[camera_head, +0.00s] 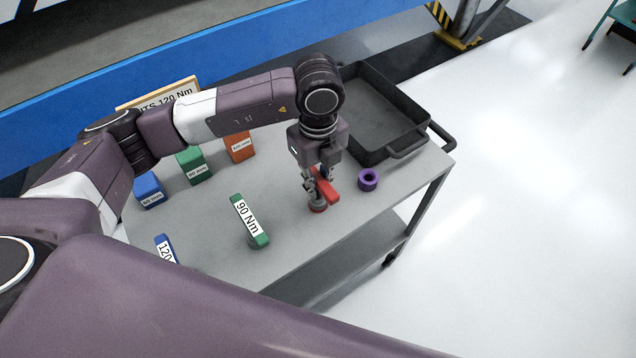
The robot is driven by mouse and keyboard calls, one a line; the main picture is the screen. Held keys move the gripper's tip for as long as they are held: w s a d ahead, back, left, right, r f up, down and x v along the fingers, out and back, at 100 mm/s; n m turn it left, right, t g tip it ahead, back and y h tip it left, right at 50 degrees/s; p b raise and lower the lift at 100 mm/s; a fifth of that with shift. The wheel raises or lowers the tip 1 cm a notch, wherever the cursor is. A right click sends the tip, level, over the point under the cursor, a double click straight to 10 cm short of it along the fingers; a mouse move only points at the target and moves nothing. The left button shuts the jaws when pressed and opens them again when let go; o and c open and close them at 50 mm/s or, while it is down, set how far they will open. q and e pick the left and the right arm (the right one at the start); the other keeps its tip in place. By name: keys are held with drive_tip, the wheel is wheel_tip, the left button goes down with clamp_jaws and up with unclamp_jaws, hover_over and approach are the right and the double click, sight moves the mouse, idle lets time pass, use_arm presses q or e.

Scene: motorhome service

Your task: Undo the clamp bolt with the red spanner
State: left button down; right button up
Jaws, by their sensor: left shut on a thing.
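My left gripper (319,187) points down over the right part of the grey trolley top (290,215). It is shut on a red piece, which looks like the red spanner (330,191). The red piece slants down to the right from the fingers. Below the fingertips a small round grey and red part (317,207) shows at the trolley top; I cannot tell whether it is part of the spanner or a separate thing. I cannot make out the clamp bolt for certain. My right gripper is not in view.
A purple ring (368,180) lies just right of the gripper. A black tray (408,137) stands behind it. A green 90 Nm piece (260,238) and a blue 120 piece (164,246) are nearer. Blue (149,187), green (191,163) and orange (239,150) blocks stand at the back left.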

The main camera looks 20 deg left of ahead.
use_arm(q)
wheel_tip(320, 180, up, 20)
drive_tip(key=b, duration=0.1)
drive_tip(key=shift+f, duration=0.1)
drive_tip(key=c, duration=2.4)
unclamp_jaws()
clamp_jaws()
